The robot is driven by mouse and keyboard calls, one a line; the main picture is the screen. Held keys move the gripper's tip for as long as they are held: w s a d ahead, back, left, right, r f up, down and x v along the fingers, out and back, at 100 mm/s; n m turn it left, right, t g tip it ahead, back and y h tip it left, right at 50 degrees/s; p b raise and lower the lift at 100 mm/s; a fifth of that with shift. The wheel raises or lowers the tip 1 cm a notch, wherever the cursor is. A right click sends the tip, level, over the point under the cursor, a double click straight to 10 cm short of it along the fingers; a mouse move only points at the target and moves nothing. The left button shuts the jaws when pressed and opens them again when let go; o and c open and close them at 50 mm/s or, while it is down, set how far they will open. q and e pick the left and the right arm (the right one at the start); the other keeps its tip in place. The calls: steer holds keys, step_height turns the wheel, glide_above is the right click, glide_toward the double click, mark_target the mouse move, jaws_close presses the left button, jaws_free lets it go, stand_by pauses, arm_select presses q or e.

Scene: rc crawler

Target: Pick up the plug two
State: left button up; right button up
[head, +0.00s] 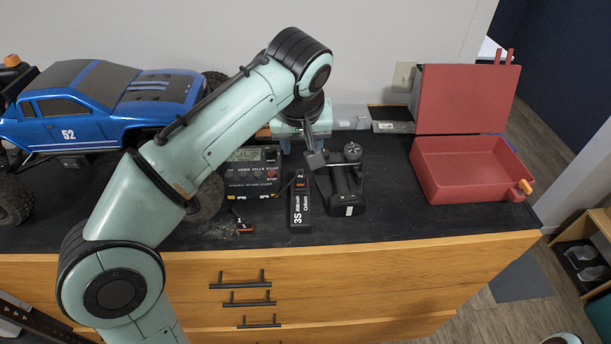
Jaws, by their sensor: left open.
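A small dark lead with orange-red ends (241,227) lies on the black worktop in front of the charger; it may be plug two, but it is too small to tell. A black battery (300,212) marked 3S stands right of it, with a small connector at its far end. The charger (252,173) has a lit screen and is partly covered by my left arm. My left gripper (301,147) is open above the worktop, behind the battery and between the charger and the black transmitter (344,180). Its fingertips are partly hard to make out. My right gripper is not in view.
A blue crawler truck (98,100) stands at the left, partly behind my left arm. An open red toolbox (466,171) stands at the right. The worktop (388,218) is clear between transmitter and toolbox. Drawers with dark handles are below its front edge.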

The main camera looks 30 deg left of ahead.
arm_select(q)
steer(key=b, duration=0.1)
glide_above(300, 174)
steer(key=s+d, duration=0.1)
step_height(300, 174, down, 8)
steer(key=shift+s+d+f, duration=0.1)
steer(key=shift+d+f, duration=0.05)
steer(key=f, duration=0.1)
steer(key=a+f, duration=0.1)
steer(key=f, duration=0.1)
steer(key=shift+w+f+b, duration=0.2)
steer(key=shift+f+b, duration=0.05)
steer(key=shift+b, duration=0.15)
steer(key=shift+w+a+f, duration=0.1)
steer(key=shift+w+f, duration=0.2)
steer(key=shift+f, duration=0.3)
jaws_close()
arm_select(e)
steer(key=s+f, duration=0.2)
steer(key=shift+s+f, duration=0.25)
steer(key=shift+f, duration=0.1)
